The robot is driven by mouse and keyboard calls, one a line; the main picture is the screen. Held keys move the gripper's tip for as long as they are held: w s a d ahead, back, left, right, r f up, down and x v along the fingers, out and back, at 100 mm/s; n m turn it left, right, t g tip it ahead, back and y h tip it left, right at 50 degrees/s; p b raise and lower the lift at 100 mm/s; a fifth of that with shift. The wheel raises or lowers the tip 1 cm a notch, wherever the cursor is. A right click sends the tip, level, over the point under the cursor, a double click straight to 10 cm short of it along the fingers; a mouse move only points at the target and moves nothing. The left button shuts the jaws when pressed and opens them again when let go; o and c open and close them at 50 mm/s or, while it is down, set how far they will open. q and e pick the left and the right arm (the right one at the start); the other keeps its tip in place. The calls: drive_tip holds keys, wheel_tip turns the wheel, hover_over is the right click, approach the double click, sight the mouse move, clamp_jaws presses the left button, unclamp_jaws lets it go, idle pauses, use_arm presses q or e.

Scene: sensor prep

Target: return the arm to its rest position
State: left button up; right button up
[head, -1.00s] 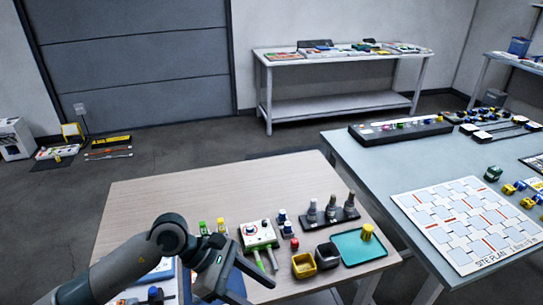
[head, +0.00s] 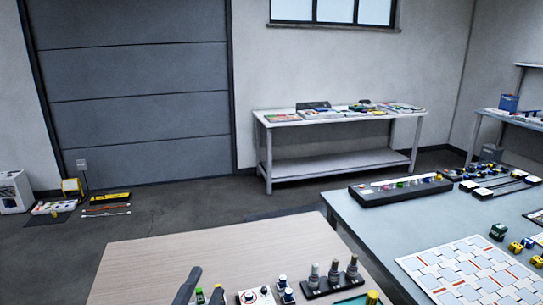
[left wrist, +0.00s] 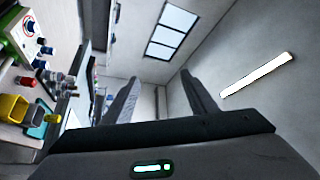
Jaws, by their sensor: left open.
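My left gripper (head: 206,281) shows only its dark fingers at the bottom edge of the head view, over the front part of the wooden table (head: 150,265). In the left wrist view its two fingers (left wrist: 160,88) stand apart with nothing between them, so it is open and empty. The fingers point up toward the wall and window, with the table's things off to the left. The rest of my left arm is below the head view. My right gripper is in neither view.
A white control box (head: 256,297), a black holder with grey-topped pieces (head: 330,285) and a yellow bin (left wrist: 12,107) are on the wooden table. A blue-grey table (head: 370,215) with a site plan board (head: 470,272) stands at right. The table's far left is bare.

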use_arm(q)
drive_tip(key=s+a+f+n+g+y, duration=0.3)
drive_tip(key=s+a+f+n+g, duration=0.15)
drive_tip(key=f, duration=0.45)
drive_tip(key=s+a+f+n+g+y, duration=0.3)
drive_tip(key=a+f+n, duration=0.15)
drive_tip(key=f, duration=0.45)
drive_tip(key=s+f+n+g+h, duration=0.1)
drive_tip(key=s+f+n+g, duration=0.1)
drive_tip(key=s+f+g, duration=0.6)
drive_tip(key=s+f+n+g, duration=0.1)
drive_tip(key=s+f+n, duration=0.3)
drive_tip(key=s, duration=0.8)
wheel_tip(320, 180, down, 30)
drive_tip(key=s+m+g, duration=0.2)
drive_tip(key=s, duration=0.1)
drive_tip(key=s+a+f, duration=0.2)
drive_tip(key=s+f, duration=1.4)
drive_tip(key=shift+s+a+f+g, duration=0.2)
drive_tip(key=shift+s+a+g, duration=0.05)
drive_tip(key=shift+s+g, duration=0.1)
